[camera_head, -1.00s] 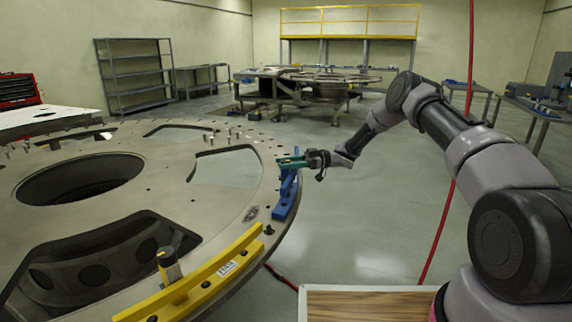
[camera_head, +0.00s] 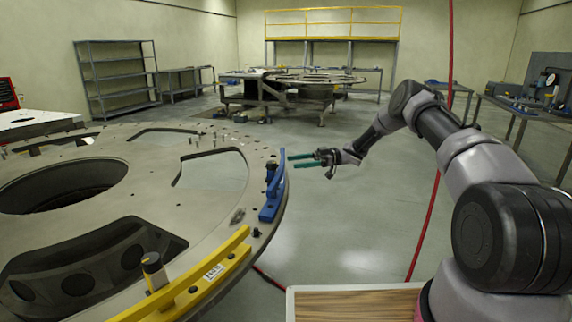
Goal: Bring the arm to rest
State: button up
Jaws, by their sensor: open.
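My gripper (camera_head: 303,160) has two teal fingers spread apart with nothing between them. It is at the end of my arm, just right of the turret plate's rim, level with the top of the blue bracket. My arm reaches in from the right, bent at the elbow. The blue bracket (camera_head: 270,205) sits on the right edge of the large grey turret plate (camera_head: 215,205). The fingertips look close to the bracket's upright bar; whether they touch it is hard to tell.
A red hose (camera_head: 425,225) hangs right of my gripper. A wood-topped surface (camera_head: 355,305) is at the bottom. Open floor (camera_head: 345,225) lies between plate and arm.

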jog(key=shift+w+d, duration=0.1)
jog(key=shift+d, duration=0.3)
